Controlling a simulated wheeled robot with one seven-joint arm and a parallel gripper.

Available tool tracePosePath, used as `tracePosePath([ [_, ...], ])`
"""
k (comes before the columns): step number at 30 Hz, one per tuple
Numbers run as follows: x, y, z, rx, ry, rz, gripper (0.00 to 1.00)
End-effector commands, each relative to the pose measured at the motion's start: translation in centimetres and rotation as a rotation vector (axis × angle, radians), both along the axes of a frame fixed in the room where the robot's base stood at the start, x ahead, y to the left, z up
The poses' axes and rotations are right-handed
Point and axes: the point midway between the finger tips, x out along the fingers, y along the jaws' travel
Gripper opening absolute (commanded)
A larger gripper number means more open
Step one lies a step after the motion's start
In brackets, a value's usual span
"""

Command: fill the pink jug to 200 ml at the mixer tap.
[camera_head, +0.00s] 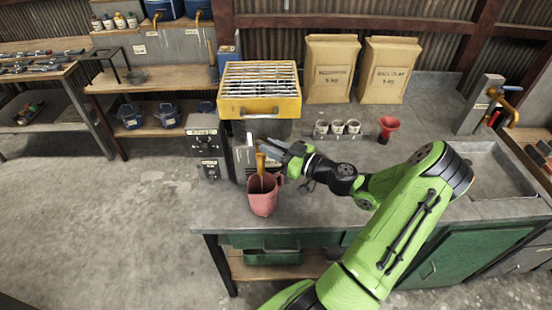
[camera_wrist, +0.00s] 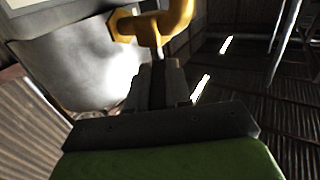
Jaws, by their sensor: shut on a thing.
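The pink jug (camera_head: 263,199) stands upright at the front left of the grey counter, its mouth below the yellow mixer tap (camera_head: 261,161). The jug's inside is dark and I cannot read a level or marks. My gripper (camera_head: 271,149) is just above and behind the jug, at the tap. In the wrist view the yellow tap (camera_wrist: 156,22) curves down to the tips of my gripper (camera_wrist: 157,68), which are shut on part of it. The fingers hide exactly which part is held. The jug is not visible in the wrist view.
Behind the tap stands the mixer with a yellow grated top (camera_head: 259,86); a grey control box (camera_head: 206,145) is at its left. Several small cups (camera_head: 337,128), a red funnel (camera_head: 389,126) and two paper sacks (camera_head: 331,70) stand behind my arm. A sink (camera_head: 492,172) is at right.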

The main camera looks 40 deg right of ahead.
Motion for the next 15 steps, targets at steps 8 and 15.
tracePosePath([
  [8,0.06,0.5,0.17,-0.004,-0.018,-0.128,0.0],
  [15,0.01,0.44,0.53,-0.003,-0.018,-0.171,0.0],
])
